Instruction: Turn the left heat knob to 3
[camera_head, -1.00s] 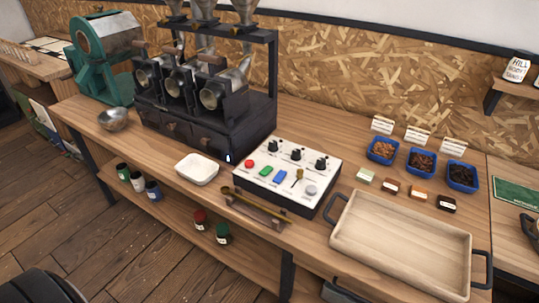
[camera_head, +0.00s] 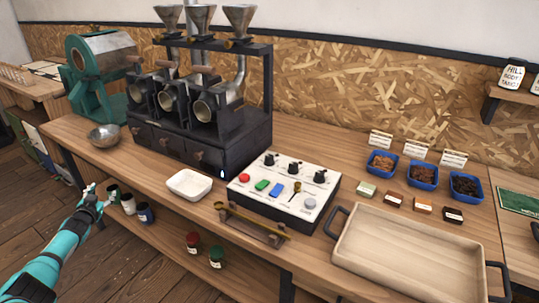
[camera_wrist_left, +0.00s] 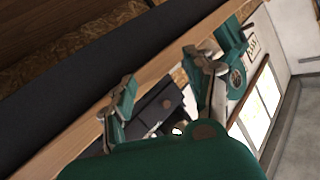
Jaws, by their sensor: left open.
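The white control panel (camera_head: 284,188) stands on the bench and carries three black knobs along its back. The left heat knob (camera_head: 269,160) is the leftmost of these; its setting is too small to read. My left gripper (camera_head: 88,192) is in the lower left of the head view, in front of the bench edge and well left of the panel. In the left wrist view its two fingers (camera_wrist_left: 160,88) are apart with nothing held between them. The right gripper is not in view.
A black roaster (camera_head: 200,130) with three drums stands behind and left of the panel. A white dish (camera_head: 189,184), a rest with a brass scoop (camera_head: 250,222) and a wooden tray (camera_head: 405,250) surround the panel. Jars sit on the lower shelf near my left arm.

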